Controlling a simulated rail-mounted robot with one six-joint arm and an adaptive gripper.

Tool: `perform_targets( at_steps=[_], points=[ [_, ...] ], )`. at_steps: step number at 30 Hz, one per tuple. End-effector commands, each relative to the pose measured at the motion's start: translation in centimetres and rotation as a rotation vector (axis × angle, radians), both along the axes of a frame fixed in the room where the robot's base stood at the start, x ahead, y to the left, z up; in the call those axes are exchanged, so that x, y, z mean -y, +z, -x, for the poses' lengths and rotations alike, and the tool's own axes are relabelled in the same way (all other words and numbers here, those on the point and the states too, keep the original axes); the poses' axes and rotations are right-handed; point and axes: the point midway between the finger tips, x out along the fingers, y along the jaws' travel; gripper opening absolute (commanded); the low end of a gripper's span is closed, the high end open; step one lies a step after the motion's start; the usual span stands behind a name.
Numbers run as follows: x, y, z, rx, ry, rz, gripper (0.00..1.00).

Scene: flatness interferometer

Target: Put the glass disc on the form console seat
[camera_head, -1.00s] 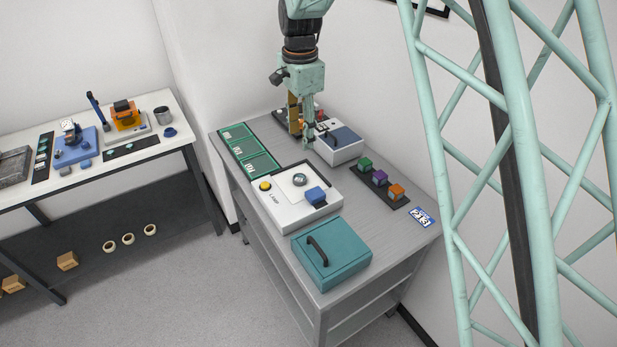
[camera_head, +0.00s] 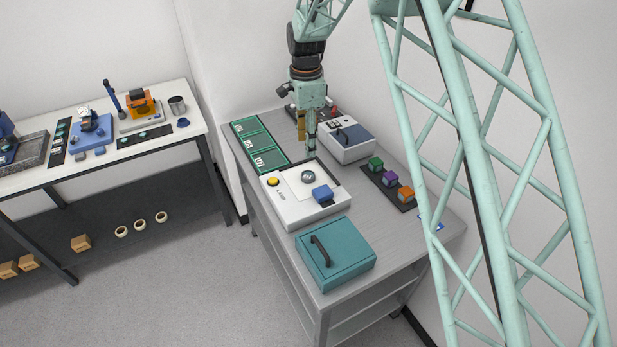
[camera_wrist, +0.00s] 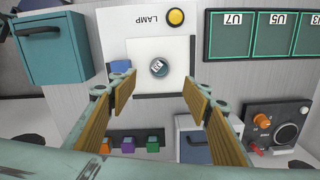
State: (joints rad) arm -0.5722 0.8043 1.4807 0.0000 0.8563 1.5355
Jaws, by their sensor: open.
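The glass disc (camera_head: 308,176) is small and round and lies on the white plate of the lamp box. In the wrist view the disc (camera_wrist: 159,68) shows dark lettering that I cannot read surely. My gripper (camera_head: 306,146) is above the back edge of the lamp box, pointing down. In the wrist view its fingers (camera_wrist: 160,88) are spread and empty, with the disc beyond the gap between their tips.
The lamp box (camera_head: 290,212) has a yellow button (camera_head: 273,182) and a blue block (camera_head: 322,194). Near it are a teal case (camera_head: 345,262), green-framed trays (camera_head: 268,160), a blue-lidded white box (camera_head: 346,148) and coloured blocks (camera_head: 390,178). A white side bench (camera_head: 190,122) stands left.

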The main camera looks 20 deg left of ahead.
Motion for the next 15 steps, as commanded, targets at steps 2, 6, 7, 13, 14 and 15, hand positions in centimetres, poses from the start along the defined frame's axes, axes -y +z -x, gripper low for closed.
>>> perform_targets(
  at_steps=[2,6,7,13,14,15],
  points=[
    [0.0,-0.2,0.0,-0.001,0.0,0.001,0.45],
    [0.0,-0.9,0.0,-0.001,0.0,0.001,0.45],
    [0.0,-1.2,0.0,-0.002,0.0,0.001,0.45],
    [0.1,-3.5,0.1,-0.002,0.0,0.001,0.45],
    [0.1,-3.9,0.1,-0.002,0.0,0.002,0.45],
    [0.1,-4.4,0.1,-0.003,0.0,0.002,0.45]
  ],
)
